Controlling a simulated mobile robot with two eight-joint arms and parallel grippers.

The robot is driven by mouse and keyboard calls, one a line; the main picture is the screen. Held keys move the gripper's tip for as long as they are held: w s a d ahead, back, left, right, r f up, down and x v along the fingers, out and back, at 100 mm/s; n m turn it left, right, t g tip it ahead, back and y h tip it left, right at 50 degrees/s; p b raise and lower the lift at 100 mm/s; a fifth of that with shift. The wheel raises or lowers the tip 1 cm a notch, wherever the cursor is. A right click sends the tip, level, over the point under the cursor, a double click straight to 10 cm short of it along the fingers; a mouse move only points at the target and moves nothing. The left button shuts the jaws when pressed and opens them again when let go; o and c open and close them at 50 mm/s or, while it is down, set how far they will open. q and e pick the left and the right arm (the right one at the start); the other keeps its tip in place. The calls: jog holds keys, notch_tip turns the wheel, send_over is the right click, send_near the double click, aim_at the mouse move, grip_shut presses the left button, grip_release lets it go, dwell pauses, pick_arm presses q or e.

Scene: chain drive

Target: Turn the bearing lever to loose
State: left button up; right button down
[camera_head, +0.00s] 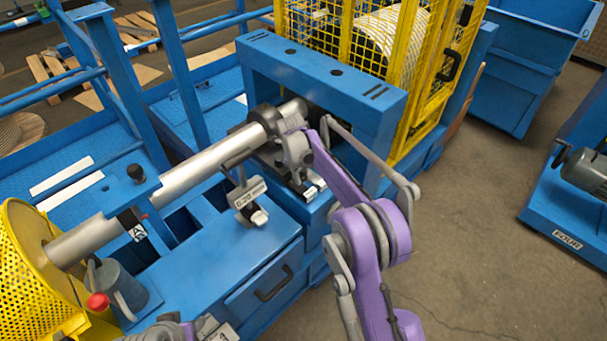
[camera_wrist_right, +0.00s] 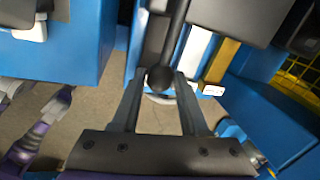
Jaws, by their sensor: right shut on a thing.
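The bearing lever (camera_wrist_right: 175,35) is a dark rod ending in a round black knob in the right wrist view. My right gripper (camera_wrist_right: 158,82) has one finger on each side of the knob and is shut on it. In the head view my right gripper (camera_head: 299,178) is beside the bearing block under the blue frame, and my purple arm hides most of the lever there. The lever's setting marks cannot be read. Grey and purple parts of my own show at the bottom edge, but whether a left gripper is open or shut cannot be told.
A long grey shaft (camera_head: 190,180) runs from a yellow perforated guard (camera_head: 28,270) to the blue frame (camera_head: 330,75). A "0.20 mm" tag (camera_head: 249,192) hangs near it. A yellow mesh cage (camera_head: 415,90) stands behind. Open floor (camera_head: 465,210) lies to the right.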

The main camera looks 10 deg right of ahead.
jog(key=shift+a, duration=0.1)
jog(key=shift+c, duration=2.2)
grip_release()
jog(key=shift+r, duration=0.1)
notch_tip(320, 180, up, 10)
jog(key=s+a, duration=0.1)
jog(key=shift+s+a+r, duration=0.25)
